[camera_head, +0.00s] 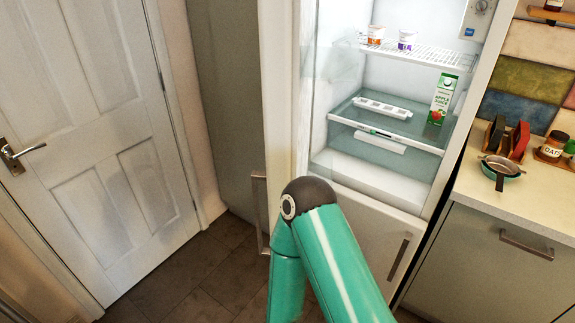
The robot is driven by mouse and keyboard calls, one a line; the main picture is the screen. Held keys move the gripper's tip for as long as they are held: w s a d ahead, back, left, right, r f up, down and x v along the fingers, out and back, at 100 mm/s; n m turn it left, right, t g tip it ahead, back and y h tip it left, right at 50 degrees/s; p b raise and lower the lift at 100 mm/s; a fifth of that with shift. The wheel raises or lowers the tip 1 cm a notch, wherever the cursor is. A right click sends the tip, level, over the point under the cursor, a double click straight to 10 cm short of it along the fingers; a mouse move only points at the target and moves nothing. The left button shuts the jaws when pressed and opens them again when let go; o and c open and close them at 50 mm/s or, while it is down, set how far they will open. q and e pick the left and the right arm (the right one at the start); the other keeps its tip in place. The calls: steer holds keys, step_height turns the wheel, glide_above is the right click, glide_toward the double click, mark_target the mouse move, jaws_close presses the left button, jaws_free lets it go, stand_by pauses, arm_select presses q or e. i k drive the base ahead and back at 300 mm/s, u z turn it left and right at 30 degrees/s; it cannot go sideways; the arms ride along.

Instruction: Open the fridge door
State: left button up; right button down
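The fridge (425,187) stands in the middle right with its inside exposed. Its white door (278,90) stands swung open at the left of the opening, seen almost edge-on. A long metal handle (260,212) shows at the door's lower left. One of my teal arms rises from the bottom of the view, its dark elbow in front of the door's lower end. The arm hides part of the door and floor; I cannot tell if it touches the door. Neither gripper is in view.
Inside the fridge are an apple juice carton (441,98), two small pots and an egg-tray-like white item (382,108). A lower door (375,235) is closed. A counter (535,200) stands right. A white room door (90,120) is left, with tiled floor between.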

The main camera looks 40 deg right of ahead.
mark_target(286, 28)
steer(key=z, duration=0.05)
steer(key=k, duration=1.15)
steer(key=z, duration=0.35)
steer(key=i, duration=0.85)
steer(key=u, duration=0.05)
